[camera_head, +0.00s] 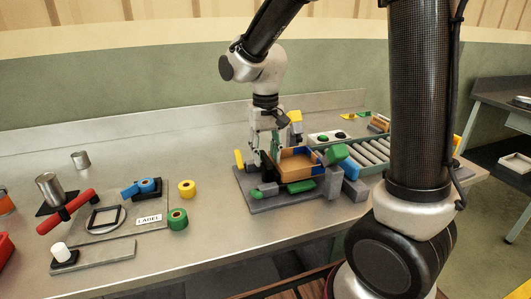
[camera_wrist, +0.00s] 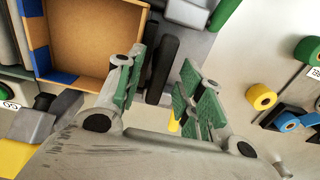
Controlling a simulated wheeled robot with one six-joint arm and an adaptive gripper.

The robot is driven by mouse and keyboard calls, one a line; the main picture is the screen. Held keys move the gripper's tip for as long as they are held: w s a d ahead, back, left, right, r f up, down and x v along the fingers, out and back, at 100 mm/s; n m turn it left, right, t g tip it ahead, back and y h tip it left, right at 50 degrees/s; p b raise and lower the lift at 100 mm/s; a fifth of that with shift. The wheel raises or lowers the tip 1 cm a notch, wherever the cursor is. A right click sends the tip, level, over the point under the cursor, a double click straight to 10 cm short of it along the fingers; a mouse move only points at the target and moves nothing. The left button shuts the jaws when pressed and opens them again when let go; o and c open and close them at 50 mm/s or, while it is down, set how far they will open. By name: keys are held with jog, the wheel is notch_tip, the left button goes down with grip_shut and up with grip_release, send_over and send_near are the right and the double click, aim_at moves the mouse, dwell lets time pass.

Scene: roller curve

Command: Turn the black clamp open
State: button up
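My gripper, also in the wrist view (camera_wrist: 165,82), is open, with green-padded fingers apart. The clamp shows between the fingers, close to the left finger. I cannot tell whether it touches. The cardboard box (camera_head: 297,162) sits on a grey fixture plate (camera_head: 262,203) and has blue corner marks.
Grey, green and blue fixture blocks (camera_head: 335,154) stand around the box. A roller conveyor (camera_head: 368,151) runs behind at the right. A yellow piece (camera_head: 239,159) stands at the plate's left. Tape rolls (camera_head: 178,219) and a label board lie further left, with bare bench between.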

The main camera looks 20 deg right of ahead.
aim_at(266, 156)
notch_tip(266, 156, up, 12)
dwell(0.5)
dwell(0.6)
jog(key=s+d+t, duration=0.4)
jog(key=s+d, duration=1)
jog(key=s, duration=0.5)
jog(key=shift+d+f, duration=0.2)
jog(key=shift+f, duration=0.05)
